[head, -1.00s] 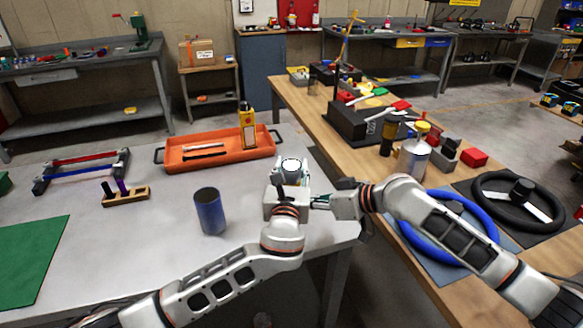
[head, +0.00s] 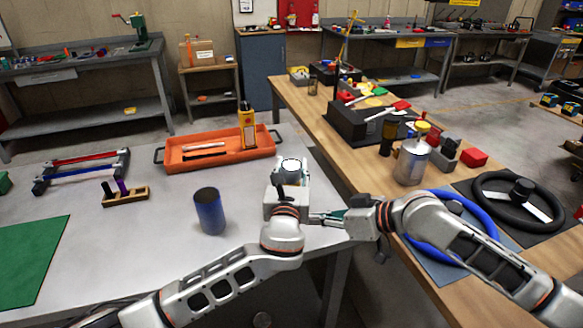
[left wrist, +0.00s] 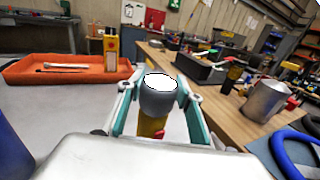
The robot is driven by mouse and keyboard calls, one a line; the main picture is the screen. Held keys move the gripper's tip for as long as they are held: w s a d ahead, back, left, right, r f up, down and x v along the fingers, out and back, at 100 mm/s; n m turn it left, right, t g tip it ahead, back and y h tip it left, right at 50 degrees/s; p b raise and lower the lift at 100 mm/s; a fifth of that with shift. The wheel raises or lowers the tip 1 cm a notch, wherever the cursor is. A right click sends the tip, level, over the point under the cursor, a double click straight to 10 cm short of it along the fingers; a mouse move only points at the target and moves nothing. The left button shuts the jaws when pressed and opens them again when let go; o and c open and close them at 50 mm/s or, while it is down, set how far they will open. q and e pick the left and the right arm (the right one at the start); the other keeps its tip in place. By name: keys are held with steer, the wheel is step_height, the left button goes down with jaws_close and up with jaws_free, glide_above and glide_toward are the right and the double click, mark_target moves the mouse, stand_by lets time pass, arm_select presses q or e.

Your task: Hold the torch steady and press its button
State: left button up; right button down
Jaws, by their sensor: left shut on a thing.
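The torch (left wrist: 156,103) has a round grey head with a white lens on top, a yellow body and a red button (left wrist: 159,134). In the left wrist view it stands upright between the two fingers of my left gripper (left wrist: 157,112), which is shut on it. In the head view the torch head (head: 291,166) shows above the left gripper (head: 289,180); its body and button are hidden there. My right gripper (head: 322,217) points left, just right of the left wrist, with its fingers together and nothing seen in them. I cannot tell whether it touches anything.
On the grey table (head: 150,235) stand a blue cylinder (head: 211,213), an orange tray (head: 190,163) with a yellow bottle (head: 247,130), and a wooden holder (head: 125,197). The wooden bench (head: 300,98) at right carries a metal can (head: 411,163) and a blue ring (head: 440,235).

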arm_select(q)
steer(key=shift+f, duration=0.1)
steer(key=o, duration=1.4)
